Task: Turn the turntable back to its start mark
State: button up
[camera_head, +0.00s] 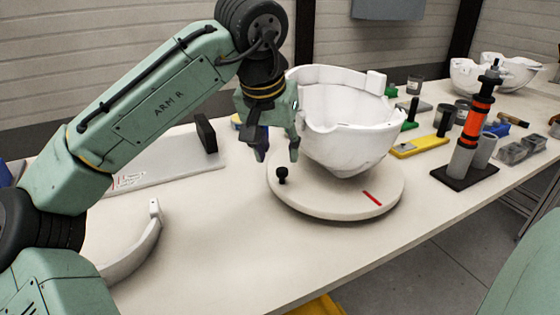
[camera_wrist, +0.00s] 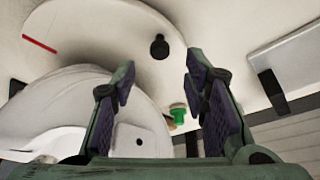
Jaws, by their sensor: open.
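The turntable (camera_head: 325,205) is a round pale disc on the table with a white helmet shell (camera_head: 350,125) on it. A red mark (camera_head: 372,197) lies on its front right part. A black knob (camera_head: 282,175) stands up at its left edge. My gripper (camera_head: 277,155) is open and empty, pointing down just above and behind the knob, apart from it. In the wrist view the knob (camera_wrist: 159,47) shows beyond and between the open fingertips (camera_wrist: 160,75). The red mark (camera_wrist: 39,44) is at upper left there, and the shell (camera_wrist: 90,110) is beside the left finger. I cannot make out a start mark on the table.
A pale board with a black handle (camera_head: 206,133) lies to the left. A curved white strip (camera_head: 135,250) lies at the front left. An orange and black tool (camera_head: 478,120) stands on a dark base at right, by a yellow plate (camera_head: 418,145). The table in front of the turntable is clear.

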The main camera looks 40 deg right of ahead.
jog(key=v, duration=0.6)
jog(key=shift+r, duration=0.2)
